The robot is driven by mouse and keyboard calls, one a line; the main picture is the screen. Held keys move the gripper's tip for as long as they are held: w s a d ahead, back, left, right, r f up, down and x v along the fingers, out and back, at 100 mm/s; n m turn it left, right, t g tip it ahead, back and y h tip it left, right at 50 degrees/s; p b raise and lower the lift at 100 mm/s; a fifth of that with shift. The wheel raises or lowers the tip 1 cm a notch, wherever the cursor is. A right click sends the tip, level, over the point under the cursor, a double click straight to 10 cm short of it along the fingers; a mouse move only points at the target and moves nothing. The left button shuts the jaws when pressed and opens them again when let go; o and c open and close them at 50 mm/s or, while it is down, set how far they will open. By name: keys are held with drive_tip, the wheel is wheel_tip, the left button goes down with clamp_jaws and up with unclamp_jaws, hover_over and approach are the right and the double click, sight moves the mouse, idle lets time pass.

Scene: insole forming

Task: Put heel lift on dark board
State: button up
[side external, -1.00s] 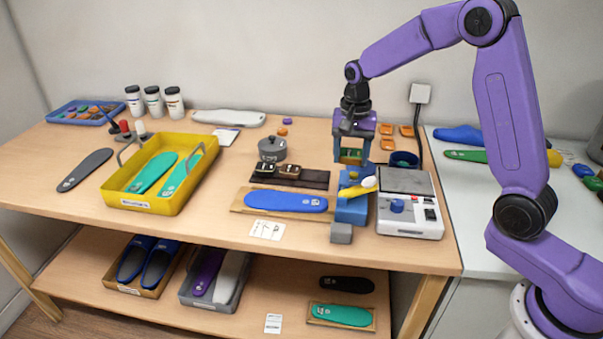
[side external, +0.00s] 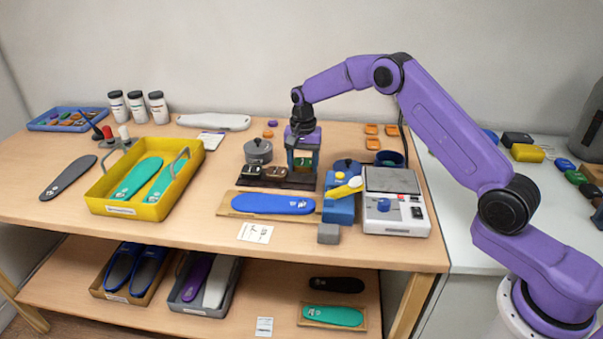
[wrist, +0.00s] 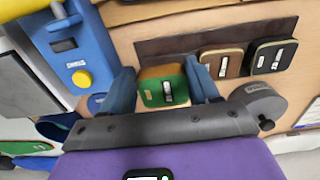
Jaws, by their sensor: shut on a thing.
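A green heel lift (side external: 304,163) with a tan layer and a pale label is between the fingers of my gripper (side external: 304,168), which is shut on it. It also shows in the wrist view (wrist: 163,92). It is at the right end of the dark board (side external: 268,184). I cannot tell whether it touches the board. A brown heel lift (side external: 275,173) and a dark heel lift (side external: 250,171) sit on the board, left of it. In the wrist view, the brown lift (wrist: 222,64) is beside the held one, with a gap.
A grey pot (side external: 258,151) stands behind the board. A blue insole (side external: 272,204) lies on a wooden board in front. A blue device (side external: 339,209) with a yellow handle and a white machine (side external: 397,213) stand to the right. A yellow tray (side external: 128,207) is at left.

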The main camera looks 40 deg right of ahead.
sight(302, 166)
drive_tip(key=shift+w+f, duration=0.25)
drive_tip(key=shift+f, duration=1.6)
drive_tip(key=shift+f, duration=0.1)
drive_tip(key=o, duration=0.7)
drive_tip(key=shift+o, duration=0.2)
